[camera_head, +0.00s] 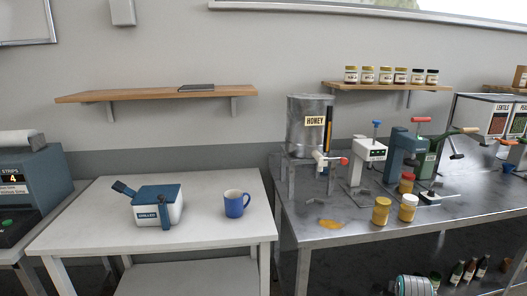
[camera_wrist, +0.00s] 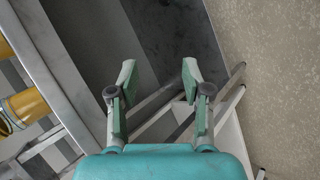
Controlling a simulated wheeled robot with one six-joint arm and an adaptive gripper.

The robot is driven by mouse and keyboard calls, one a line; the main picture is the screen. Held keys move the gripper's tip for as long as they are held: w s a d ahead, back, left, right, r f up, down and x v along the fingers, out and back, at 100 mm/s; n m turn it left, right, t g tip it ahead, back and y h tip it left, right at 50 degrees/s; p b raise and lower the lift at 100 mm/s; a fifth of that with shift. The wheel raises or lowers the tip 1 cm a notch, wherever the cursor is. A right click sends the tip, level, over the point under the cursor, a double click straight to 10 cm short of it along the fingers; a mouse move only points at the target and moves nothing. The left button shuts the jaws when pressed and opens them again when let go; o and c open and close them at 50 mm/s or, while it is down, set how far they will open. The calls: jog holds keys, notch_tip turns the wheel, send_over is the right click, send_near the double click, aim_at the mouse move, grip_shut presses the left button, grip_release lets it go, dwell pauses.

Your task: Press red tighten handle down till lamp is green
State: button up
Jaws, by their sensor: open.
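A red-topped handle (camera_head: 421,119) stands on a dark teal press (camera_head: 403,150) on the steel table in the head view. Left of it is a white machine (camera_head: 372,150) with a blue T-handle (camera_head: 377,123) and small greenish marks on its dark panel. I cannot tell which mark, if any, is a lamp, or its state. Another red grip (camera_head: 343,161) is on the tap below the honey tank. In the wrist view my gripper (camera_wrist: 158,76) is open and empty, its two green fingers apart. No handle is between them.
The steel table (camera_head: 300,238) carries a honey tank (camera_head: 309,122), jars (camera_head: 381,211) and a honey puddle (camera_head: 331,224). In the wrist view an orange container (camera_wrist: 24,106) is at left.

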jog(key=s+a+f+m+t, duration=0.2)
jog(key=s+a+f, duration=0.9)
jog(key=s+a+f+m+t+y, duration=0.1)
jog(key=s+a+m, duration=0.1)
jog(key=s+a, duration=0.45)
jog(key=s+a+f+m+t+y, duration=0.15)
jog(key=s+a, duration=0.25)
jog(key=s, duration=0.6)
jog(key=s+a+r+m+t, duration=0.1)
jog(key=s+a+r, duration=0.25)
jog(key=s, duration=0.45)
jog(key=s+a+r+m, duration=0.2)
jog(key=s+r, duration=0.2)
jog(key=s, duration=0.3)
jog(key=s+a+r+m+t, duration=0.1)
jog(key=s+a+r, duration=0.25)
jog(key=s, duration=0.45)
jog(key=s+r+m+y, duration=0.2)
jog(key=s+r, duration=0.4)
jog(key=r, duration=0.4)
jog(key=shift+a+t, duration=0.2)
jog(key=shift+t, duration=0.25)
jog(key=shift+s+r+m, duration=0.2)
jog(key=shift+r+m, duration=0.1)
jog(key=shift+m, duration=0.05)
jog(key=c, duration=0.3)
jog(key=shift+r, duration=0.1)
jog(key=c, duration=0.5)
grip_shut()
